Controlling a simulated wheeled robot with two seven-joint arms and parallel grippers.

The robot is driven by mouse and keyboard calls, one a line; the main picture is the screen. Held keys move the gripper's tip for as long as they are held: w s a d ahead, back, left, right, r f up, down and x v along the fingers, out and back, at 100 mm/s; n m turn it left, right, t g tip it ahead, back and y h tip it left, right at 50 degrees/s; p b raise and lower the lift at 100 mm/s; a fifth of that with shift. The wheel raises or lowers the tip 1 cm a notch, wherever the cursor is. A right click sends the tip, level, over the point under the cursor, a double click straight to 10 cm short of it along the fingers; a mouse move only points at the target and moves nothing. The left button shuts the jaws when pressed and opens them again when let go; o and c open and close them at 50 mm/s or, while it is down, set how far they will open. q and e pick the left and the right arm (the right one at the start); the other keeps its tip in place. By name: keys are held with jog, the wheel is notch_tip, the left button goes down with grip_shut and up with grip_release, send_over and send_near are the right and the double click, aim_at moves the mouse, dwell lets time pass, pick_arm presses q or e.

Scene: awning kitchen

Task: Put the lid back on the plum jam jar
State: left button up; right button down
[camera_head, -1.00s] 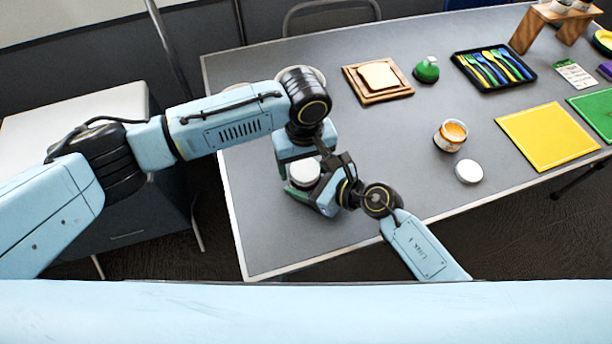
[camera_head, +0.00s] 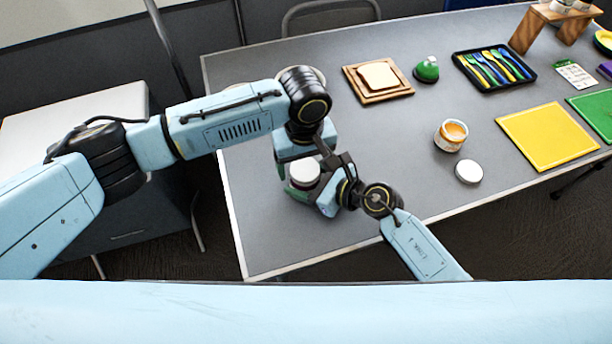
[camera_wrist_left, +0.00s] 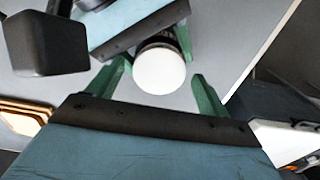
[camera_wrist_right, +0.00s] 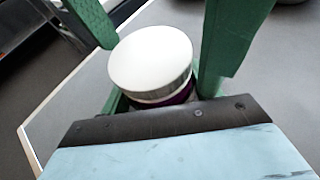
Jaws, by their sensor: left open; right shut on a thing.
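The plum jam jar (camera_wrist_right: 178,97) is a dark purple jar. A white lid (camera_wrist_right: 150,58) lies on its mouth in the right wrist view; I cannot tell if it is fully seated. The lid also shows in the head view (camera_head: 304,172) and the left wrist view (camera_wrist_left: 159,70). My right gripper (camera_wrist_left: 163,42) is shut on the jar near the table's left front. My left gripper (camera_wrist_left: 161,69) is open over the jar, its fingers on either side of the lid with gaps visible. Much of the jar is hidden by the lid and grippers.
An open jar with orange contents (camera_head: 451,135) stands right of my grippers, with another white lid (camera_head: 469,172) in front.

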pick_arm(q)
jog(key=shift+r, duration=2.15)
jog(key=o, duration=0.5)
jog(key=shift+c, duration=0.2)
notch_tip(320, 180, up, 12)
pick_arm(e)
jog(key=shift+c, duration=1.3)
grip_release()
